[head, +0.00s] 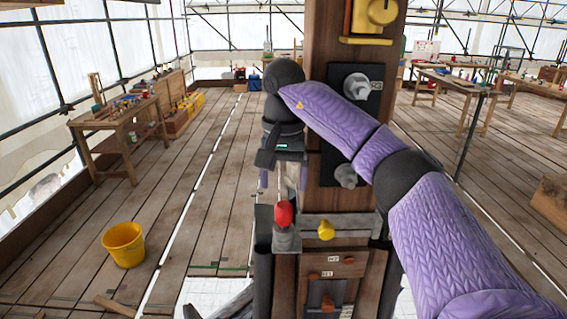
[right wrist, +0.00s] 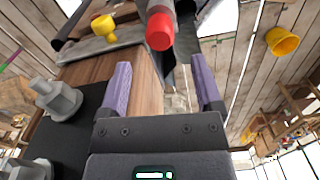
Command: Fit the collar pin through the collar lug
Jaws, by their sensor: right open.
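A red-headed piece with a grey shaft (head: 283,214) stands upright at the left end of a grey metal collar band (head: 352,225) on the wooden post. Its red head (right wrist: 160,31) is near the top of the right wrist view. A yellow knob (head: 326,230) sits on the band's front, and it also shows in the right wrist view (right wrist: 104,27). I cannot tell for certain which piece is the collar pin. My right gripper (head: 283,184) is open and empty, pointing down above the red head; its purple fingers also show in the right wrist view (right wrist: 159,68). My left gripper is out of view.
The wooden post (head: 326,188) rises beside my right gripper, with a dark plate carrying a large grey bolt (head: 357,86). A yellow bucket (head: 124,244) stands on the plank floor at left. Workbenches (head: 122,128) stand farther off. The floor between is mostly clear.

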